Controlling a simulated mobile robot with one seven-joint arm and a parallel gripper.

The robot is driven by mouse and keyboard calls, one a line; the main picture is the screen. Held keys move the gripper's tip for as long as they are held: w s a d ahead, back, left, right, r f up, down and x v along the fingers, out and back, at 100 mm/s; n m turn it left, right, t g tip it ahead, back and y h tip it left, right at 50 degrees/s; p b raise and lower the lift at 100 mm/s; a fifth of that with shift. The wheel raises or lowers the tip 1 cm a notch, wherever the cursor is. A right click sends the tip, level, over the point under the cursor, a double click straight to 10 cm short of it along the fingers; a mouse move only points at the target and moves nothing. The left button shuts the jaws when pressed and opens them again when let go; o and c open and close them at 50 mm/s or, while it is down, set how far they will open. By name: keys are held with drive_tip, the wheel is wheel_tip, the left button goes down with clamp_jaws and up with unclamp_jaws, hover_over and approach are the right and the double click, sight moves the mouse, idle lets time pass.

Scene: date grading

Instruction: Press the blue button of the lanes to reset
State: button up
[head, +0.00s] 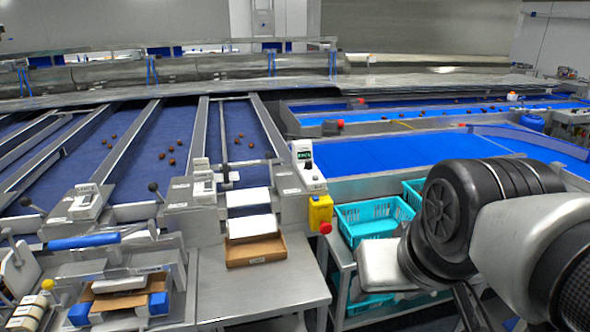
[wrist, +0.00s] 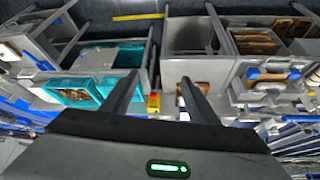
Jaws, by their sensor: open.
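The lanes (head: 165,150) are blue belts between metal rails, with a few brown dates on them. At their right end stands a pale control unit with a green-lit display (head: 302,150); a blue button on it is too small to make out. Below it is a yellow box (head: 320,212) with a red button, which also shows in the wrist view (wrist: 153,102). My gripper (wrist: 160,78) is open and empty in the wrist view, its two fingers apart above the bench area. My arm fills the right of the head view; the fingers are not clear there.
A brown cardboard tray (head: 256,250) sits on the metal bench (head: 270,290). Teal crates (head: 365,222) stand on a rack right of it, close to my arm. A sealing device with a blue handle (head: 84,241) is at the left. Another blue belt (head: 420,150) runs behind.

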clamp_jaws()
idle(1.5)
